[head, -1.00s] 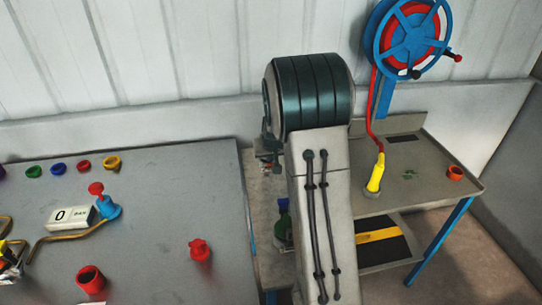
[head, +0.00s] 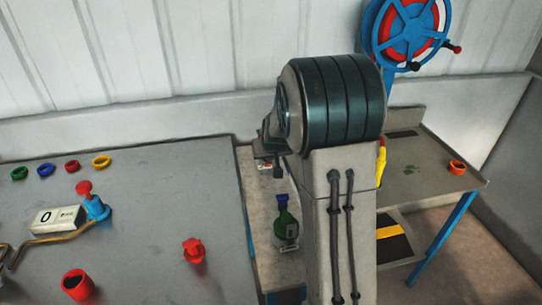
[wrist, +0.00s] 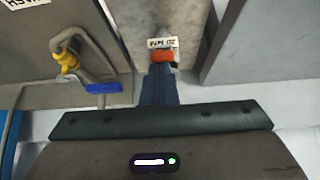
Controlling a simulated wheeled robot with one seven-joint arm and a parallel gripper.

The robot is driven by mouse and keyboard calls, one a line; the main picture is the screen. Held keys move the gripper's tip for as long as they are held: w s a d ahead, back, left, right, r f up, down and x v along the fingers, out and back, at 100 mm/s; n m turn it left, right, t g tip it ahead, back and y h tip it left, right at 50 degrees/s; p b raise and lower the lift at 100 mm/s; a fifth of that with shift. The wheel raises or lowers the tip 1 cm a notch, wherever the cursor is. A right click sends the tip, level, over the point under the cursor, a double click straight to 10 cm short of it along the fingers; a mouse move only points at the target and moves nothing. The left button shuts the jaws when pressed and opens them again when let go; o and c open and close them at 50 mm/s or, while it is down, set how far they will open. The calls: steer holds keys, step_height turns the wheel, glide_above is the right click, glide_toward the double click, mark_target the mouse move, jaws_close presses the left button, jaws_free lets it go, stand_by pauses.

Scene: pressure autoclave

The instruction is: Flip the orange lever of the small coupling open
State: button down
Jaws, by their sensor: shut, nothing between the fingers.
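In the wrist view, an orange piece (wrist: 162,56), which looks like the lever, sits just below a small white label (wrist: 163,42) on a narrow grey surface. My gripper (wrist: 160,70) shows as dark blue fingers pressed together, empty, with their tips right at the near side of the orange piece. I cannot tell whether they touch it. The fingers and hand hide what lies below it, including most of the coupling. In the head view, my arm covers most of this spot; only a dark part of the hand shows beside the bench edge.
A pipe with a yellow fitting (wrist: 67,62) and a blue handle (wrist: 103,88) is left of my fingers. The grey bench (head: 140,200) holds a red knob (head: 194,250) and coloured rings.

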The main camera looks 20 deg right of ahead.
steer(key=w+r+p, duration=0.2)
steer(key=r, duration=0.1)
steer(key=shift+w+a+r, duration=0.1)
steer(key=shift+w+r, duration=0.05)
steer(key=shift+r, duration=0.1)
steer(key=shift+s+r+b, duration=0.25)
steer(key=shift+b, duration=0.05)
steer(key=v, duration=0.8)
steer(key=shift+s+r+b, duration=0.25)
steer(key=shift+s+b, duration=0.1)
steer(key=shift+s, duration=0.05)
